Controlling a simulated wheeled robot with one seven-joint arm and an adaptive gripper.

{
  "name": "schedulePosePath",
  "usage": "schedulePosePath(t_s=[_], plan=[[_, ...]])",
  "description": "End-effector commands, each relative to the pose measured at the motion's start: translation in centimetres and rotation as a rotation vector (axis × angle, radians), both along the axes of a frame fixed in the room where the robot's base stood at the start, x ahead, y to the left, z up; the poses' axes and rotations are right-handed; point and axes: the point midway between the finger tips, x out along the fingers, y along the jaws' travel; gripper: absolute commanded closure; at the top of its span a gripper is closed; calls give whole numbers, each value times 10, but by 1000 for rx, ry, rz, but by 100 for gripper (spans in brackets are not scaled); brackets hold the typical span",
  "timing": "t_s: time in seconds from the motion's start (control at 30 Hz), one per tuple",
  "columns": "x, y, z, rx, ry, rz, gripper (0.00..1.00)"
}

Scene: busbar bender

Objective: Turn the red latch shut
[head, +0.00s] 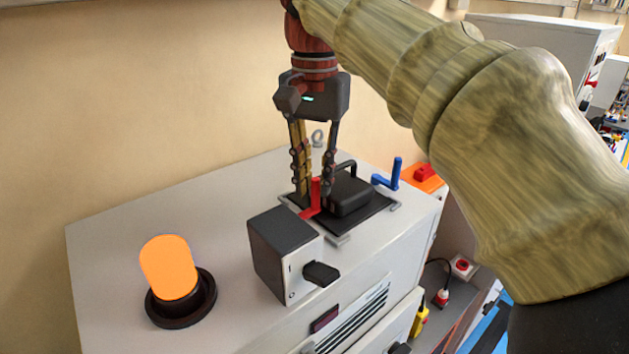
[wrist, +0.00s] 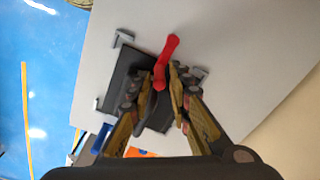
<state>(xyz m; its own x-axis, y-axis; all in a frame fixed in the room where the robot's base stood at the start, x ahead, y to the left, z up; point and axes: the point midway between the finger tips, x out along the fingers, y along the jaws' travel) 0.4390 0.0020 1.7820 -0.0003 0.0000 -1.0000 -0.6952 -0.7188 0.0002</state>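The red latch (head: 315,197) is a crank-shaped lever at the near left corner of a black plate on top of the grey cabinet. Its upright arm shows in the head view; the wrist view also shows the red latch (wrist: 168,55). My gripper (head: 314,195) points down over the plate, fingers apart. In the wrist view its fingertips (wrist: 162,80) lie on either side of the latch's lower end, close to it. I cannot tell whether either finger touches it. A black cover with a handle (head: 351,197) sits just right of the fingers.
A blue latch (head: 386,178) stands at the plate's far right. A black box with a knob (head: 280,250) stands in front of the red latch. An orange lamp (head: 169,268) is at the left. The cabinet top (head: 215,215) between is clear.

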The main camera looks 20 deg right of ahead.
Motion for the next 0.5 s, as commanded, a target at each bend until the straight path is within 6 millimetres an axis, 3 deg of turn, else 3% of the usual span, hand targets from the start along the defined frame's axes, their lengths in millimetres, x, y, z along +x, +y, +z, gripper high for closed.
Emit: schedulePosePath(t_s=[0.3, 0.5], plan=[[1, 0, 50, 0, -3, 0, 80], [1, 0, 64, 0, -1, 0, 80]])
